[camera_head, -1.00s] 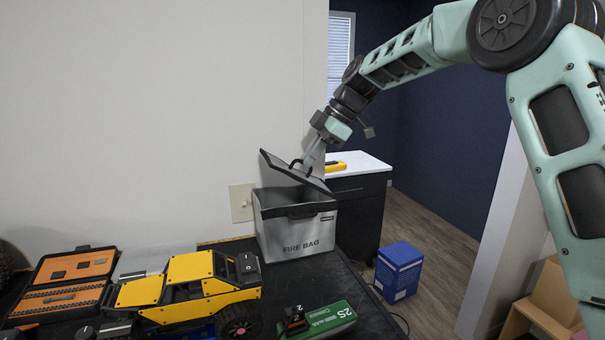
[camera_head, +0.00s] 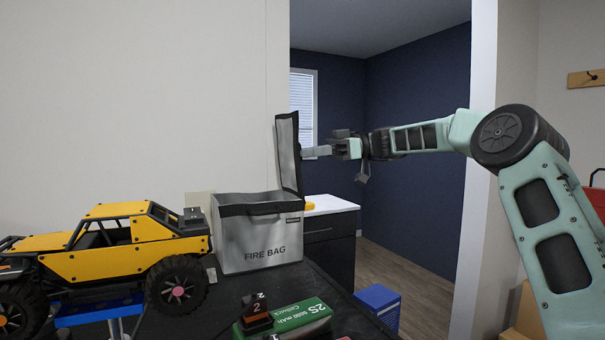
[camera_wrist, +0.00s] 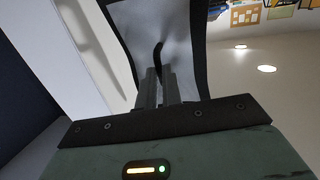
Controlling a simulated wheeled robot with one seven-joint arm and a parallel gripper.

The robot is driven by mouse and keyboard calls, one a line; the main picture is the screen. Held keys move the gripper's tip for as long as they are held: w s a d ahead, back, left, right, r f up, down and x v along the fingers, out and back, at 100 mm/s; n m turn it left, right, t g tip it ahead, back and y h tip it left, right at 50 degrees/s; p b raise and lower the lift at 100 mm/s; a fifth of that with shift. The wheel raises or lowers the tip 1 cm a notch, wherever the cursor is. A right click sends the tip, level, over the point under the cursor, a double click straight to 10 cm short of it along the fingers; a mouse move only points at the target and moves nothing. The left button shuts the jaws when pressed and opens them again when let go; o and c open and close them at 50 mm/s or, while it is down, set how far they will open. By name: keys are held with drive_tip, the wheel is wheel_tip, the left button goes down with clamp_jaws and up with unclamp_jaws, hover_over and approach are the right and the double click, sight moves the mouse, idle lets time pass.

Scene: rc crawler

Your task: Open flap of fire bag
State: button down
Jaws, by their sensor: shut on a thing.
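The silver-grey fire bag (camera_head: 258,238) stands on the black table, with "FIRE BAG" on its front. Its flap (camera_head: 288,152) stands upright above the bag's right side, with a dark edge. My gripper (camera_head: 307,152) is at the right of the flap, level with its middle. In the wrist view the flap's silver face (camera_wrist: 180,35) fills the top centre. The fingers of my gripper (camera_wrist: 157,75) are shut on the dark handle strap (camera_wrist: 158,55) of the flap. The bag's inside is hidden from this low angle.
A yellow crawler truck (camera_head: 120,240) stands left of the bag. A green battery pack (camera_head: 285,320) lies in front of it. A white-topped dark cabinet (camera_head: 330,240) is behind right, and a blue box (camera_head: 380,303) stands on the floor.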

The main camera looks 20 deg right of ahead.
drive_tip(key=shift+d+f+m+y+b, duration=0.3)
drive_tip(key=shift+d+f+y+b, duration=0.65)
drive_tip(key=shift+b, duration=1.1)
drive_tip(key=shift+a+r+y, duration=0.1)
drive_tip(key=shift+r+y, duration=0.15)
drive_tip(key=shift+r, duration=0.05)
drive_tip(key=c, duration=1.5)
unclamp_jaws()
drive_tip(key=shift+c, duration=0.2)
drive_tip(key=s+d+f, duration=0.1)
drive_tip(key=s+d, duration=0.2)
drive_tip(key=d, duration=1.4)
drive_tip(key=shift+s+f, duration=0.2)
drive_tip(key=shift+f, duration=0.2)
